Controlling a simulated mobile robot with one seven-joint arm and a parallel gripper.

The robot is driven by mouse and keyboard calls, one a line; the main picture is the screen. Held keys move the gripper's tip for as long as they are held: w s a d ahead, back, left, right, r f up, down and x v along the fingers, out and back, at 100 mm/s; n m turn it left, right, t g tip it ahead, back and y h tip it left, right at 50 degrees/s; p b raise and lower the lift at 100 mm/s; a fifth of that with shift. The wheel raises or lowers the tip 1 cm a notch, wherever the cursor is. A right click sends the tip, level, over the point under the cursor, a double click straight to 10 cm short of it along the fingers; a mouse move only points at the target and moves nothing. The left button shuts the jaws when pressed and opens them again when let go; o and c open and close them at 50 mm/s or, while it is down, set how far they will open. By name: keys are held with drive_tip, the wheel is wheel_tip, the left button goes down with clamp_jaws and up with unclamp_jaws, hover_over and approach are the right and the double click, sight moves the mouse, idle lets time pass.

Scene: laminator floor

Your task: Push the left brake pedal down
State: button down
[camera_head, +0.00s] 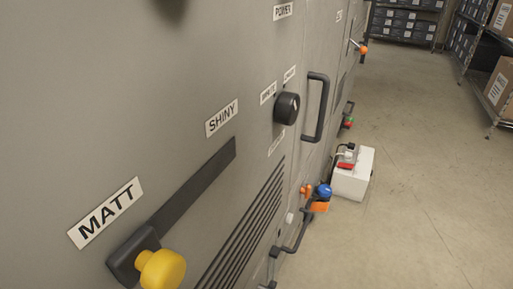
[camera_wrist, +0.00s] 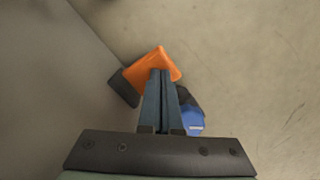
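In the wrist view my gripper (camera_wrist: 160,73) points away from the camera with its two fingers together and nothing between them. The fingertips overlap a flat orange pad (camera_wrist: 160,60), which looks like a pedal. I cannot tell whether they touch it. A dark block (camera_wrist: 125,86) adjoins the pad on its left. A blue part (camera_wrist: 193,122) shows at lower right, partly hidden by the fingers. In the head view a blue round part (camera_head: 323,191) and an orange piece (camera_head: 318,207) sit low beside the grey machine. Which of these is the left brake pedal is not marked.
The grey machine front (camera_head: 180,60) fills the left, with a yellow knob (camera_head: 162,269), a black knob (camera_head: 287,108) and a dark handle (camera_head: 316,107) sticking out. A white box (camera_head: 353,178) stands on the floor beyond. Shelves (camera_head: 487,60) stand far right. The floor at right is clear.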

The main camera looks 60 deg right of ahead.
drive_tip(key=shift+f+b, duration=0.35)
drive_tip(key=shift+f, duration=0.5)
drive_tip(key=shift+w+a+r+p, duration=0.1)
drive_tip(key=shift+a+r+p, duration=0.1)
drive_tip(key=shift+p, duration=0.15)
drive_tip(key=shift+w+a+r+p, duration=0.45)
drive_tip(key=shift+w+a+p, duration=0.15)
drive_tip(key=shift+a+p, duration=0.2)
drive_tip(key=shift+w+a, duration=0.25)
drive_tip(key=shift+f, duration=0.1)
